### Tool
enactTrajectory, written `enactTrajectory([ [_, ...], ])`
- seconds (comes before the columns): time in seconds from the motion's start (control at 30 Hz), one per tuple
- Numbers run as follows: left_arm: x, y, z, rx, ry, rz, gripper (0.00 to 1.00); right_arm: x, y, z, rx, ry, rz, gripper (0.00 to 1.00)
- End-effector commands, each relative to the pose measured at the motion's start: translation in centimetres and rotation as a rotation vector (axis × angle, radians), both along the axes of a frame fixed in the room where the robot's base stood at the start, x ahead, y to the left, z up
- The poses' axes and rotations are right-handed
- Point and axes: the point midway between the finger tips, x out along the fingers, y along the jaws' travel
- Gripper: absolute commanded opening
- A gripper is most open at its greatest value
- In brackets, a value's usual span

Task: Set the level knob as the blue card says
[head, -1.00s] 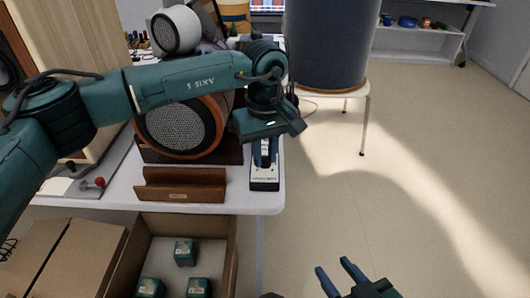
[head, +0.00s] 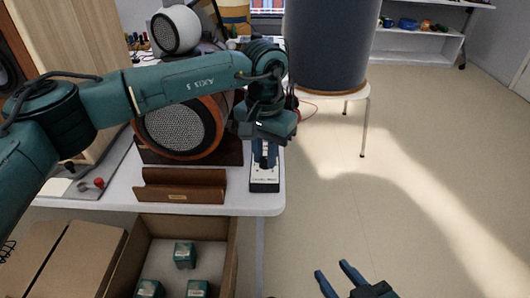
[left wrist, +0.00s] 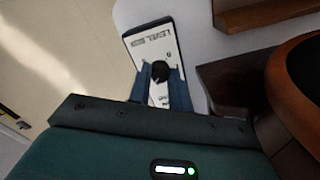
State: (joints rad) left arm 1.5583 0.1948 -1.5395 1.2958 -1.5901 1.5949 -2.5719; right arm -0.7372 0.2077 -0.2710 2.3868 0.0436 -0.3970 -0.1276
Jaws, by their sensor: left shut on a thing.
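The level box (head: 264,183) is a small dark unit with a white face at the table's right front edge. In the left wrist view its panel (left wrist: 152,44) carries the word LEVEL. Its black knob (left wrist: 160,70) sits between the fingers of my left gripper (head: 264,158), which is shut on it. The gripper comes down from above and covers part of the panel, so the scale and setting cannot be read. My right gripper (head: 337,279) is open and empty over the floor, low in the head view. I cannot make out a blue card.
An empty-looking wooden holder (head: 180,193) stands left of the level box. A round-grilled wooden speaker (head: 178,128) stands behind it. An open carton (head: 229,255) with teal boxes is below the table front. A dark cylinder on a white stool (head: 352,91) stands right; floor beyond is clear.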

Motion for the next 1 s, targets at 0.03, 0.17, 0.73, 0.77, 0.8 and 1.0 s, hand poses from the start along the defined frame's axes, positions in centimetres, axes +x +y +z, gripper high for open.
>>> enactTrajectory([
  [0.03,0.01,-0.02,0.08,-0.001,0.000,-0.040,0.00,0.01,0.01,-0.03,-0.001,0.000,0.000,0.38],
  [0.17,0.02,-0.01,0.08,-0.001,0.000,-0.149,0.00,0.02,0.03,-0.06,-0.002,0.000,0.002,0.38],
  [0.73,0.04,0.00,0.08,-0.001,-0.001,-0.401,0.00,0.04,0.08,-0.11,-0.002,0.000,0.003,0.38],
  [0.77,0.04,0.00,0.08,-0.001,-0.001,-0.405,0.00,0.04,0.08,-0.11,-0.002,0.000,0.003,0.38],
  [0.8,0.04,0.00,0.08,-0.001,-0.001,-0.408,0.00,0.04,0.08,-0.11,-0.002,0.000,0.003,0.38],
  [1.0,0.04,0.01,0.08,0.000,-0.002,-0.414,0.00,0.04,0.08,-0.10,-0.002,0.000,0.003,0.38],
])
